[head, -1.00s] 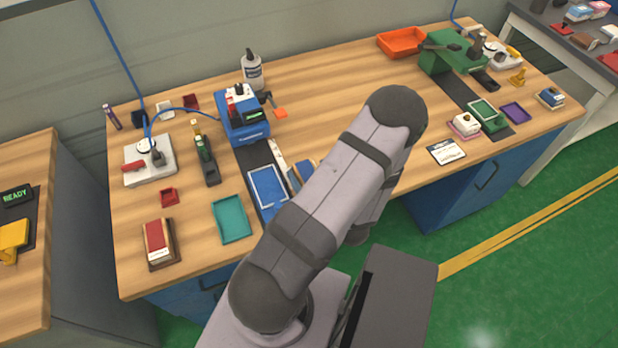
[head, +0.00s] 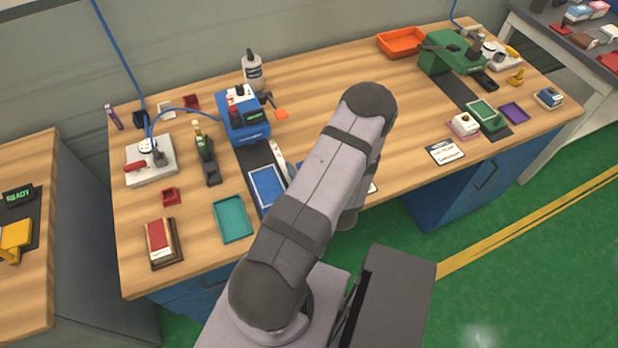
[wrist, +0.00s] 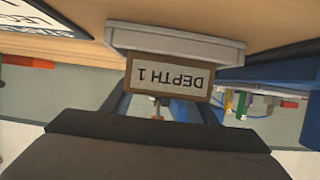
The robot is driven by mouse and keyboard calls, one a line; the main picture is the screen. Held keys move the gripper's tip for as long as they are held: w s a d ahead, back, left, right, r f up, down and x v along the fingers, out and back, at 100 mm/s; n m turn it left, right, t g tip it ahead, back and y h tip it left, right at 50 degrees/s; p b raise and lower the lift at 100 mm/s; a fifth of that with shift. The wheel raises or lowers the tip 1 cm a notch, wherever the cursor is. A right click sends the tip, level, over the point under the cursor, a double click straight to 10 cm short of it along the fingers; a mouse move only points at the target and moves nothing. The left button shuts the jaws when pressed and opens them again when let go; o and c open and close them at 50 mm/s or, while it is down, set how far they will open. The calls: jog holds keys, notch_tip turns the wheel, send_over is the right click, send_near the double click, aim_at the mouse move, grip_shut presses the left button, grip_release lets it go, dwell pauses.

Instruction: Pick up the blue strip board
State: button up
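My gripper is hidden behind my arm in the head view. In the wrist view, the dark body of my gripper (wrist: 160,128) fills the bottom, with bluish bars rising on both sides of a brown block labelled DEPTH 1 (wrist: 170,80). The picture is upside down there. I cannot tell whether the bars grip the block.
The blue machine (head: 243,115) stands behind the board. A teal tray (head: 232,220) lies to its left, with a red-topped block (head: 160,242) further left. A green machine (head: 450,54) and an orange tray (head: 401,42) stand at the back right. The middle of the wooden table (head: 340,75) is clear.

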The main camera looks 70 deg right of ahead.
jog(key=c, duration=0.6)
jog(key=shift+c, duration=0.2)
jog(key=shift+r, duration=0.25)
jog(key=shift+r+b, duration=0.45)
jog(key=shift+r, duration=4.35)
